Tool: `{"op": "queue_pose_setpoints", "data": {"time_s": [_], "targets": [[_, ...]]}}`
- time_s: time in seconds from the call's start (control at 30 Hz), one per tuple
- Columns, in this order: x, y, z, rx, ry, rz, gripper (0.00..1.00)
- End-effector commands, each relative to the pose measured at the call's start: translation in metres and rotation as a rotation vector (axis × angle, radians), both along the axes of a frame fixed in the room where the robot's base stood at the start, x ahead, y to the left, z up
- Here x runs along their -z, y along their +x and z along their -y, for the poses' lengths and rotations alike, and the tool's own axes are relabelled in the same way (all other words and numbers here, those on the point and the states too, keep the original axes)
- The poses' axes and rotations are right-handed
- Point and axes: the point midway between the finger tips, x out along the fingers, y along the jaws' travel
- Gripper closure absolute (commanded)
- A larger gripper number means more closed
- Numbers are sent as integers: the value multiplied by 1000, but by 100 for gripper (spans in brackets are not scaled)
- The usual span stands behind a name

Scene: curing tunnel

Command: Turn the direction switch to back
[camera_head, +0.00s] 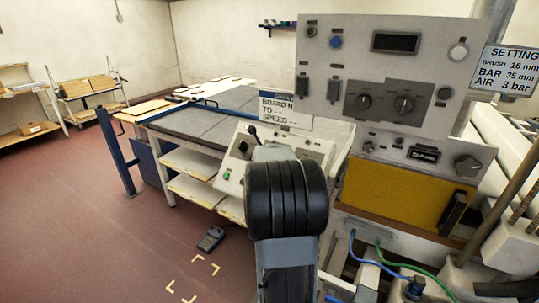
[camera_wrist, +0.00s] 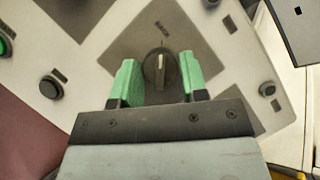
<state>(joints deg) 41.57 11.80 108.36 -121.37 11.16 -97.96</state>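The direction switch (camera_wrist: 160,72) is a dark round knob with a pale pointer line, on a grey diamond-shaped plate. Its line stands nearly upright in the wrist view, and a small, blurred label sits above it. My gripper (camera_wrist: 159,62) is open, with one green finger on each side of the knob. The left finger is close to its edge; a small gap shows on the right. I cannot tell whether either touches. In the head view my arm hides the gripper and most of the sloped control box (camera_head: 230,186), and I cannot pick out the switch there.
A green button (camera_wrist: 4,46) and a black button (camera_wrist: 48,88) lie left of the switch. A black lever (camera_head: 253,134) rises from the box. A tall panel with two dark knobs (camera_head: 404,104) stands right, above a yellow panel (camera_head: 400,192). Floor at left is open.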

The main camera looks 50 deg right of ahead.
Motion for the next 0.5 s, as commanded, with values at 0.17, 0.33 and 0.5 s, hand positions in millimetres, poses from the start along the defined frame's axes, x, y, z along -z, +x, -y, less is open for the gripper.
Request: {"op": "queue_pose_setpoints", "data": {"time_s": [0.17, 0.33, 0.5], "targets": [[0, 0, 0, 0, 1, 1, 43], [0, 1, -1, -1, 1, 1, 37], [-1, 0, -2, -1, 2, 2, 37]]}}
